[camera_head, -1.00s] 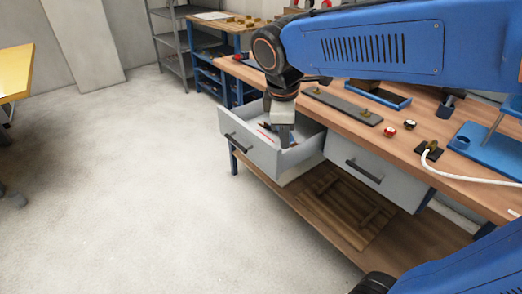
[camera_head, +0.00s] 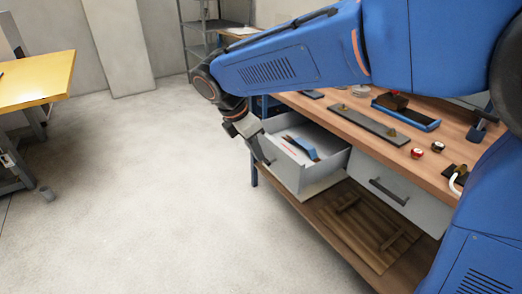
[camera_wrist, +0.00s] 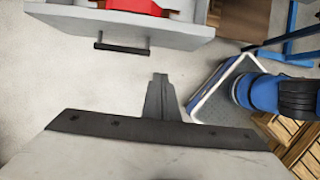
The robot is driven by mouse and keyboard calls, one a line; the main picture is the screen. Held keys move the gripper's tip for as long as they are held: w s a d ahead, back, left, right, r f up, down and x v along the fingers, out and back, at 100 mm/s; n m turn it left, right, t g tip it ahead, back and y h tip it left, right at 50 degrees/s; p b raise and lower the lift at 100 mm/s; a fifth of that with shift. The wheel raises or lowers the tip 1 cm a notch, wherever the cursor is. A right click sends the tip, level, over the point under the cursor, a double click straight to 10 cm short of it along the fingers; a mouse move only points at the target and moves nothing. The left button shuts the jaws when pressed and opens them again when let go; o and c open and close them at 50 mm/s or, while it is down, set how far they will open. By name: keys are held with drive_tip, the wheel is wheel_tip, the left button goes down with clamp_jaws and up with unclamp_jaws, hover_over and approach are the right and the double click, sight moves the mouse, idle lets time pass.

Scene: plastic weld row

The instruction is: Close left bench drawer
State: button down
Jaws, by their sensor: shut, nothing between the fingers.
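The left bench drawer (camera_head: 286,176) stands pulled open in the head view. A blue-handled item (camera_head: 303,148) and a thin red item lie inside. In the wrist view the drawer's grey front (camera_wrist: 180,35) is at the top, with its dark bar handle (camera_wrist: 122,47). My gripper (camera_head: 267,161) is at the outer side of the drawer front in the head view, pointing down. In the wrist view its closed fingertips (camera_wrist: 160,77) show below and right of the handle, apart from it in the picture. The gripper is shut and empty. The arm partly hides the drawer's front left corner.
The right drawer (camera_head: 410,195) is closed under the wooden benchtop (camera_head: 345,128). A lower shelf (camera_head: 335,222) holds a wooden pallet-like piece. A yellow table (camera_head: 38,80) stands at the left. The floor (camera_head: 170,190) before the bench is clear.

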sight(276, 162)
drive_tip(key=shift+w+d+f, duration=0.65)
drive_tip(key=shift+d+f, duration=0.3)
drive_tip(key=shift+f, duration=0.2)
drive_tip(key=shift+w+d+f, duration=0.6)
drive_tip(key=shift+d+f, duration=0.3)
drive_tip(key=shift+f, duration=0.2)
drive_tip(key=shift+w+d+f, duration=0.65)
drive_tip(key=shift+d+f, duration=0.3)
drive_tip(key=shift+f, duration=0.2)
drive_tip(key=w+d, duration=0.4)
drive_tip(key=d, duration=0.1)
drive_tip(key=w+d, duration=0.3)
drive_tip(key=d, duration=0.3)
drive_tip(key=w+d, duration=0.4)
drive_tip(key=d, duration=0.2)
drive_tip(key=shift+w+d, duration=0.15)
drive_tip(key=shift+w, duration=0.2)
drive_tip(key=shift+w+d, duration=0.25)
drive_tip(key=shift+d, duration=0.1)
drive_tip(key=shift+d+r, duration=0.1)
